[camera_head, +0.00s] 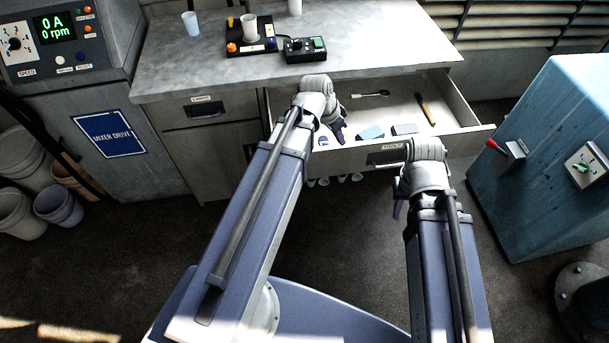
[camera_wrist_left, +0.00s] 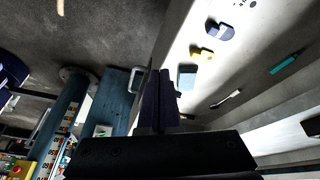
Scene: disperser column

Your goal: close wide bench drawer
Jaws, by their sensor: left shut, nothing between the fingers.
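The wide bench drawer (camera_head: 455,140) is pulled open beneath the bench top, with a labelled front and a dark handle (camera_head: 385,157). Its pale interior and wall also show on the right of the left wrist view (camera_wrist_left: 235,70). My left gripper (camera_head: 340,134) is at the left part of the drawer, near its front edge; whether it touches the drawer is unclear. Its fingers are together and empty in the left wrist view (camera_wrist_left: 158,102). My right gripper (camera_head: 398,208) hangs low in front of the drawer's front, mostly hidden by its own wrist.
The drawer holds a spatula (camera_head: 371,94), a brown-handled tool (camera_head: 426,109) and small blocks (camera_head: 370,132). A blue machine (camera_head: 545,150) with a red lever stands close right. The mixer drive cabinet (camera_head: 110,130) is left. Open floor lies below the drawer.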

